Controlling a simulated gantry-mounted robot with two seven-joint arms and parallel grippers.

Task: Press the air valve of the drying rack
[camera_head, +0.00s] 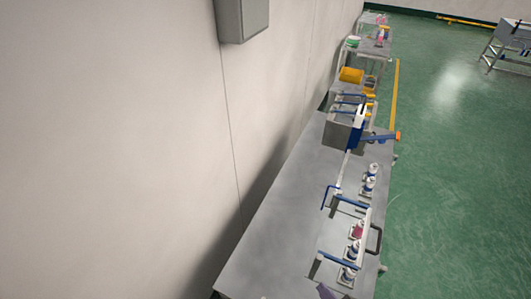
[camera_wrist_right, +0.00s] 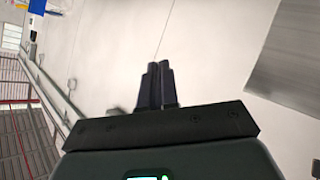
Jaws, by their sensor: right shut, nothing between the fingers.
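My right gripper (camera_wrist_right: 158,70) shows in the right wrist view with its two dark fingers shut together and nothing between them. They stand out against a pale wall, apart from anything else. In the head view I cannot make out my right gripper clearly. My left gripper is in neither view. Blue and white fixtures (camera_head: 356,128) stand along the long grey table (camera_head: 275,235) in the head view. I cannot tell which of them is the drying rack, and its air valve is too small to make out.
Several small bottles (camera_head: 368,186) stand along the table's right side. A grey wall box (camera_head: 242,15) hangs above the table's left side. More tables with a yellow item (camera_head: 351,75) stand beyond. A grey panel (camera_wrist_right: 290,55) shows in the wrist view.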

